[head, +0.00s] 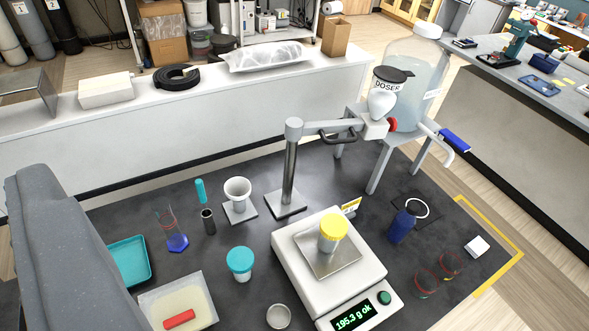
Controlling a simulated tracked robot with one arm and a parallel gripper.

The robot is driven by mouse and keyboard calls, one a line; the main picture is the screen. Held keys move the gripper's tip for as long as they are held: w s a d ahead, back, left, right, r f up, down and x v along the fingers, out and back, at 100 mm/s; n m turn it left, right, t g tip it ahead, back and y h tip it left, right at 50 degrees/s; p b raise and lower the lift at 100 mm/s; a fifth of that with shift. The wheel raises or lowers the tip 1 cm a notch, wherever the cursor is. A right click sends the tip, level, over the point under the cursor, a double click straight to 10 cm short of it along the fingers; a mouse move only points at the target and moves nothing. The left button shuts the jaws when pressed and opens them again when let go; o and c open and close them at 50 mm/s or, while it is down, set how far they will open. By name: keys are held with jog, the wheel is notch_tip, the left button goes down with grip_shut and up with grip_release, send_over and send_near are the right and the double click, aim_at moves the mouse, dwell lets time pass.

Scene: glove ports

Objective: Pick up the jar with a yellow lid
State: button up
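The jar with a yellow lid (328,243) stands upright on the metal pan (347,263) of a white scale (297,262). The scale's display (354,316) reads 195.3 g ok in green. A similar jar with a teal lid (240,262) stands on the dark bench to the left of the scale. My gripper is not in view, so its state and its distance from the jar do not show.
A doser (385,95) on a jointed arm and post (290,165) stands behind the scale. A blue bottle (403,224) and red-rimmed glasses (427,283) are to its right. A white cup (237,190), teal tray (130,262) and shallow tray (203,285) are left. A large grey shape fills the left edge.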

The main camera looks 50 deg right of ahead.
jog(key=w+d+f+m+h+p, duration=0.45)
jog(key=w+d+f+m, duration=0.25)
jog(key=w+d+f, duration=0.7)
jog(key=m+g+h+p, duration=0.2)
jog(key=m+g+h, duration=0.3)
jog(key=g+h, duration=0.35)
send_near(333, 226)
jog(key=shift+g+y, duration=0.25)
jog(key=shift+y, duration=0.15)
jog(key=x, duration=0.4)
jog(key=r+x, duration=0.1)
jog(key=x, duration=0.2)
jog(key=shift+w+r, duration=0.1)
jog(key=shift+w, duration=0.2)
jog(key=shift+s+f+p+x, duration=0.15)
jog(key=shift+p+x, duration=0.1)
jog(key=shift+x, duration=1.15)
jog(key=shift+s+f+p+x, duration=0.1)
jog(key=shift+f+p+x, duration=0.1)
jog(key=shift+x, duration=1.25)
jog(key=shift+r, duration=0.1)
jog(key=c, duration=1.3)
jog(key=shift+r, duration=0.1)
